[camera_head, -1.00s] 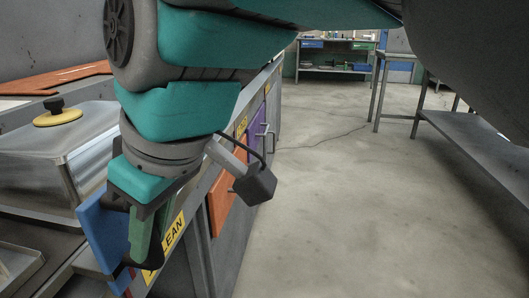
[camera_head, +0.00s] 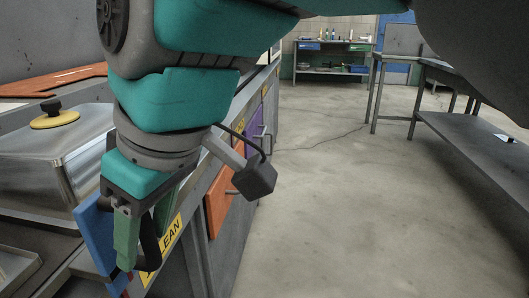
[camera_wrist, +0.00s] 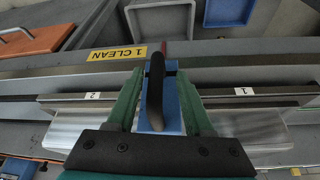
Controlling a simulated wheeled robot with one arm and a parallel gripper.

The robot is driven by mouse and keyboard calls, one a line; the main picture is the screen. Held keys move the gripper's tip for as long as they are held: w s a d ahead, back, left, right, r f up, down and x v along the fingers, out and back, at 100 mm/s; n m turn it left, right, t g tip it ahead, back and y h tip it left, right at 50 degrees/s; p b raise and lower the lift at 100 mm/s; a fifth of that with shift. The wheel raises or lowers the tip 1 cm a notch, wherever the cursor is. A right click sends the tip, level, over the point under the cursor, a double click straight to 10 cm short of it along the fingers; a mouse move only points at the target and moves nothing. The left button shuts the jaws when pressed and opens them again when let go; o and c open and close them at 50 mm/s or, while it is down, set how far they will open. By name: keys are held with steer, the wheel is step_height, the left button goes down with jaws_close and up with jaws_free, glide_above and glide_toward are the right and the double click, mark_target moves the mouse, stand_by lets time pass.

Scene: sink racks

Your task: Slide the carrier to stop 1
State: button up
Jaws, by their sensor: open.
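The carrier (camera_wrist: 172,95) is a blue block with an upright black loop handle (camera_wrist: 155,90). It sits on a rail between a white "2" label (camera_wrist: 92,96) on the left and a white "1" label (camera_wrist: 243,91) on the right in the wrist view. In the head view its blue side (camera_head: 92,235) shows at the counter's front edge. My gripper (camera_wrist: 157,98) is open, with one green finger on each side of the handle. In the head view my gripper (camera_head: 143,228) points down around the handle. I cannot tell whether the fingers touch it.
A yellow "1 CLEAN" label (camera_wrist: 117,53) is on the counter front. A steel lidded box (camera_head: 60,160) with a yellow-based knob stands on the counter. An orange board (camera_head: 50,82) lies behind it. Orange (camera_head: 218,200) and purple panels front the cabinets. Floor to the right is clear.

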steer(key=v, duration=0.7)
stand_by(0.3)
steer(key=w+d+f+m+h, duration=0.1)
steer(key=w+d+f+m, duration=0.25)
steer(key=d+f, duration=0.5)
steer(key=w+d+f+m+h, duration=0.25)
steer(key=d+f+m, duration=0.3)
steer(key=f, duration=0.55)
steer(key=s+d+f+m+g, duration=0.1)
steer(key=s+d+f+m, duration=0.2)
steer(key=d+f, duration=0.3)
steer(key=s+d+f+m+g, duration=0.2)
steer(key=s+d+f, duration=0.4)
steer(key=f, duration=0.4)
steer(key=shift+d+f+m+h, duration=0.3)
steer(key=shift+d+m+h, duration=0.1)
steer(key=shift+d, duration=0.2)
steer(key=shift+a, duration=0.1)
